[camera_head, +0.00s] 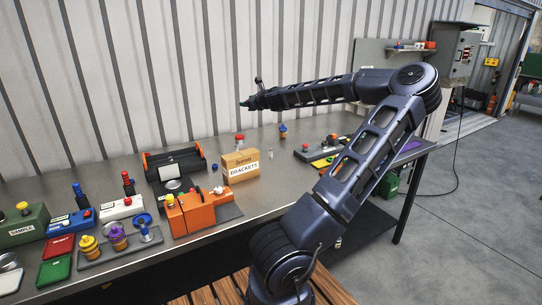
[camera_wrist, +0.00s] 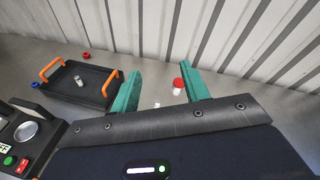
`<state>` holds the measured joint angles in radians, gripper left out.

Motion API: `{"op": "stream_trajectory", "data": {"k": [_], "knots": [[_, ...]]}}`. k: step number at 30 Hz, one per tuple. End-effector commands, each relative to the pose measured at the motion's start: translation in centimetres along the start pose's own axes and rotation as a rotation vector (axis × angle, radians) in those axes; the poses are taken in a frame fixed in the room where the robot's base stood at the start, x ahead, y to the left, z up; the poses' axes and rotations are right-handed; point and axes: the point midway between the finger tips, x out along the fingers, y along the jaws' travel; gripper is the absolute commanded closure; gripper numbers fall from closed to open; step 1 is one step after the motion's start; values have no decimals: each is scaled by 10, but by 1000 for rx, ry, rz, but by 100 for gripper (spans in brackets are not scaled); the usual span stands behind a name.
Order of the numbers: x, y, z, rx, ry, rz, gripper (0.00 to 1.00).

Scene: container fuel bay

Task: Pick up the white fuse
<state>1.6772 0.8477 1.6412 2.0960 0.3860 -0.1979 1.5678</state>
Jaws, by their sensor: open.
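My gripper (camera_head: 243,104) is raised above the bench near the corrugated wall. In the wrist view its two teal fingers (camera_wrist: 162,90) are apart, with nothing held between them. A small white cylinder (camera_wrist: 78,80) stands in the black tray (camera_wrist: 98,98), left of the fingers. Another small white piece (camera_wrist: 157,104) shows between the fingers, partly hidden by my gripper. A small pale cylinder (camera_head: 271,154) stands right of the brackets box in the head view. I cannot tell for sure which of these is the white fuse.
A red-capped white container (camera_wrist: 178,85) stands on the bench beyond the fingers. The cardboard brackets box (camera_head: 240,165) is below my gripper. An orange block (camera_head: 198,213) and several colored jars and cases crowd the bench's left. The wall (camera_head: 220,70) closes off the back.

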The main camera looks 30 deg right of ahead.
Motion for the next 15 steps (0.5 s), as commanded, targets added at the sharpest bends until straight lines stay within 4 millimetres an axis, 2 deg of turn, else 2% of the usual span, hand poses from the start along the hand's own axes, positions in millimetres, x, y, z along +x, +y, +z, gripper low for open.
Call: {"op": "stream_trajectory", "data": {"k": [1, 6, 15], "knots": [[-11, -19, 3, 50, -22, -36, 54], [-41, -65, 12, 177, -82, -130, 54], [-90, -125, 21, 341, -170, -252, 54]]}}
